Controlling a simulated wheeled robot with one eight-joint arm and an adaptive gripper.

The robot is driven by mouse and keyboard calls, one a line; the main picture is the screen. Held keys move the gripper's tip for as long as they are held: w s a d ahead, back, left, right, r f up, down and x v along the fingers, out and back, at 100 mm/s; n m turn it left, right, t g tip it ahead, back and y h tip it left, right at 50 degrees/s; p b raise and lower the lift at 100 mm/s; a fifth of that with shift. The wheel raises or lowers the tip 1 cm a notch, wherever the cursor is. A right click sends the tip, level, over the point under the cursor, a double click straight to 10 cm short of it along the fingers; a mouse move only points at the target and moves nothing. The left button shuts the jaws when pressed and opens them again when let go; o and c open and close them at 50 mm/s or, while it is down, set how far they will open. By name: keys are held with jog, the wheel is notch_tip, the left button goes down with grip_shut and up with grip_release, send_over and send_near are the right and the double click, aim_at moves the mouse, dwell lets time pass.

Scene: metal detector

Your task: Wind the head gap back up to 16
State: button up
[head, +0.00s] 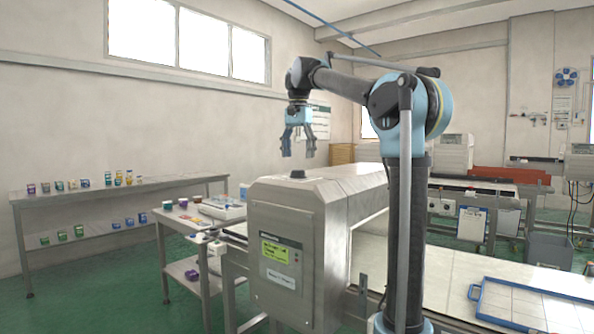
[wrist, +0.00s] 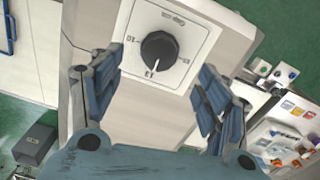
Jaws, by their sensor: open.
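The metal detector head (head: 287,215) is a grey steel housing over the conveyor, with a green-lit display (head: 275,251) on its front. A round black knob (wrist: 158,48) sits on a white dial plate (wrist: 187,22) on its top. It shows as a small dark shape in the head view (head: 297,174). The knob's pale mark points down in the wrist picture, towards a label that looks like 13. Other labels stand left and right, too small to read surely. My gripper (head: 299,154) is open and empty, pointing down above the knob, apart from it. Its fingers flank the knob in the wrist view (wrist: 160,75).
A side table (head: 190,222) with small boxes and a tray stands left of the detector. A shelf (head: 120,190) with several small boxes runs along the left wall. A blue-edged tray (head: 520,303) lies at right. The space around my gripper is clear.

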aim_at(298, 174)
jog(key=shift+f, duration=2.8)
